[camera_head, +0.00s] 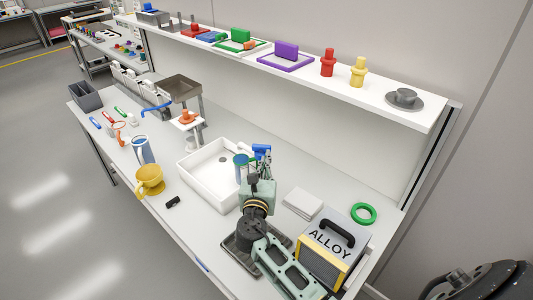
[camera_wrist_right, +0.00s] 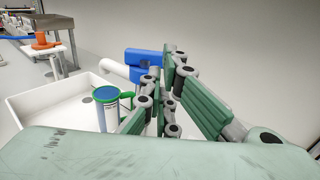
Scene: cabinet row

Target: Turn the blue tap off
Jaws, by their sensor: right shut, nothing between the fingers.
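The blue tap (camera_head: 262,149) stands at the right back of the white basin (camera_head: 188,172). In the right wrist view the blue tap (camera_wrist_right: 147,60) has a white spout (camera_wrist_right: 113,68) that points left over the basin. My right gripper (camera_head: 266,164) is shut and empty, right beside the tap. In the wrist view its green fingers (camera_wrist_right: 164,85) cover part of the tap, and I cannot tell whether they touch it. A cup with a blue top and green handle (camera_wrist_right: 107,108) stands in the basin below the spout. My left gripper is not in view.
A grey ALLOY box (camera_head: 335,243), a green ring (camera_head: 363,213) and a white block (camera_head: 303,203) sit right of my arm. A loaded shelf (camera_head: 430,118) runs behind.

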